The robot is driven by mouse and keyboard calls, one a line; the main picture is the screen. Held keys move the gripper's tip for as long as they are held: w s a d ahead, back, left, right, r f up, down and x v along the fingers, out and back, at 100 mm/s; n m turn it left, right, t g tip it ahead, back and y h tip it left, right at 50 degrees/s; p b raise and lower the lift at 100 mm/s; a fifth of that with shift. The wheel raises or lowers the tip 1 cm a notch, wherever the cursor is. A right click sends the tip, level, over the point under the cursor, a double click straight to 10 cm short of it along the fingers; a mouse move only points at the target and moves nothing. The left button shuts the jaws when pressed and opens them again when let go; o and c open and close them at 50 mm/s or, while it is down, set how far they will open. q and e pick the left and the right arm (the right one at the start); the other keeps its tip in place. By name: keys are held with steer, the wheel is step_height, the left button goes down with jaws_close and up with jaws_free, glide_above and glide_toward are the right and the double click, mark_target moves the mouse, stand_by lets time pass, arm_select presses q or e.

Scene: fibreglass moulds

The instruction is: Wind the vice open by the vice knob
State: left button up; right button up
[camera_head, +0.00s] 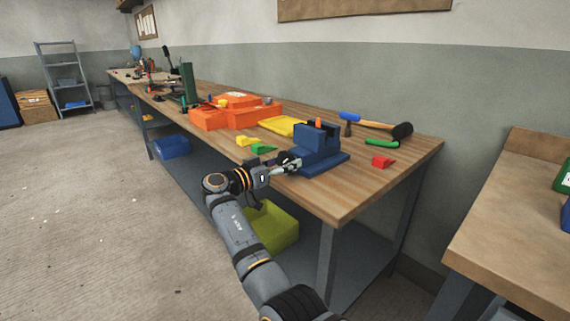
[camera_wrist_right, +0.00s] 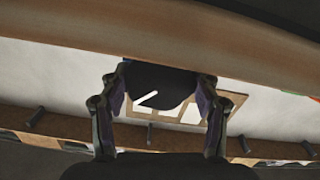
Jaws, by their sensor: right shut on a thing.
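The blue vice (camera_head: 318,145) stands on the wooden workbench near its front edge, with a small orange piece between its upright jaws. My right gripper (camera_head: 290,166) reaches in from the front left, at the vice's near-left side. In the right wrist view, its two fingers stand on either side of a dark rounded thing, the vice knob (camera_wrist_right: 160,88), and are shut on it. In the head view the knob is hidden by the gripper. How far apart the vice jaws are is hard to tell. My left gripper is in neither view.
Green (camera_head: 263,149) and yellow wedges lie left of the vice, orange moulds (camera_head: 235,110) behind them. A yellow-green bin (camera_head: 272,227) sits below the bench. A second bench is at right.

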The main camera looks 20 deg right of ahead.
mark_target(285, 151)
steer(key=o, duration=1.2)
steer(key=shift+c, duration=0.2)
step_height(285, 151, up, 10)
